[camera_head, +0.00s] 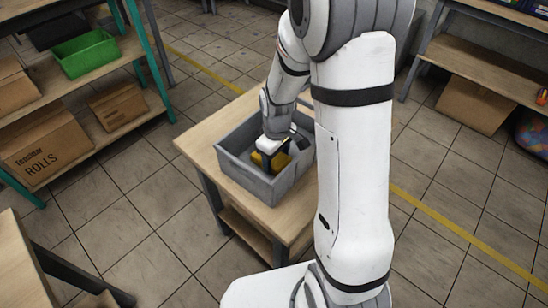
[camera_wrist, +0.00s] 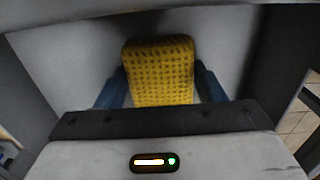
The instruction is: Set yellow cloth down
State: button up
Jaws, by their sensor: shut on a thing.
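The yellow cloth (camera_wrist: 160,72) is a folded, waffle-textured block between the two blue fingers of my gripper (camera_wrist: 160,90) in the wrist view. My gripper is shut on it. In the head view the cloth (camera_head: 283,161) shows as a small yellow patch inside the grey bin (camera_head: 262,187), below my gripper (camera_head: 268,160). My gripper is inside the bin, near its middle. I cannot tell whether the cloth touches the bin floor. My arm hides the bin's right side.
The grey bin stands on a small wooden table (camera_head: 196,146). A shelf at left holds a green crate (camera_head: 85,52) and cardboard boxes (camera_head: 45,145). Another shelf (camera_head: 470,68) stands at right.

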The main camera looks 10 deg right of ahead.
aim_at(276, 159)
jog(key=shift+f, duration=0.1)
jog(key=o, duration=0.5)
jog(key=shift+f, duration=0.1)
jog(key=o, duration=0.4)
jog(key=shift+o, duration=0.2)
jog(key=shift+s, duration=0.1)
notch_tip(276, 159, up, 11)
jog(key=p, duration=0.2)
jog(key=s+r+m+t, duration=0.1)
jog(key=s+r+m, duration=0.2)
jog(key=s, duration=0.4)
jog(key=s+d+r+m+t, duration=0.1)
jog(key=s+r+m, duration=0.3)
jog(key=s, duration=0.4)
jog(key=shift+d+r, duration=0.2)
jog(key=shift+r, duration=0.7)
jog(key=shift+s, duration=0.1)
